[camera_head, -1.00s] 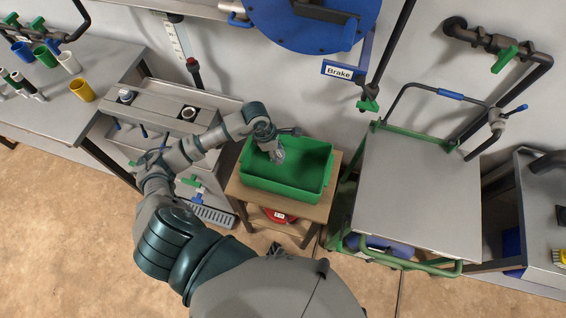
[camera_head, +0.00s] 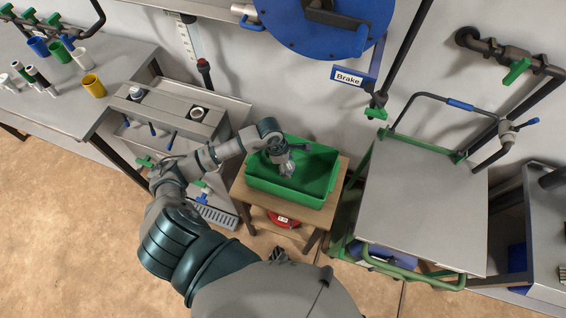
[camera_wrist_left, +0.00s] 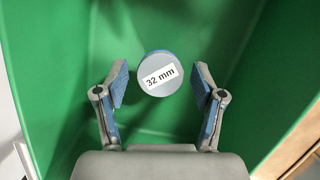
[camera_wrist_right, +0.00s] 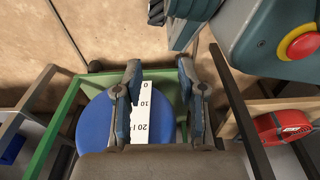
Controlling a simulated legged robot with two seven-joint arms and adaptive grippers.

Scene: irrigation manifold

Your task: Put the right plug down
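The plug (camera_wrist_left: 158,75) is a short round piece with a pale grey end marked "32 mm" and a blue side. In the left wrist view it sits inside the green bin (camera_wrist_left: 60,60), between and just beyond my left fingertips. My left gripper (camera_wrist_left: 160,80) is open, with a gap showing on both sides of the plug. In the head view my left gripper (camera_head: 286,168) reaches down into the green bin (camera_head: 290,198); the plug cannot be made out there. My right gripper (camera_wrist_right: 160,75) is open and shows only in the right wrist view.
The bin stands on a small wooden table (camera_head: 240,190). A grey-topped green cart (camera_head: 420,205) is to its right. Left is a bench (camera_head: 110,60) with coloured cups. The right wrist view shows a blue disc (camera_wrist_right: 95,130) with a white scale (camera_wrist_right: 141,115) below the fingers.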

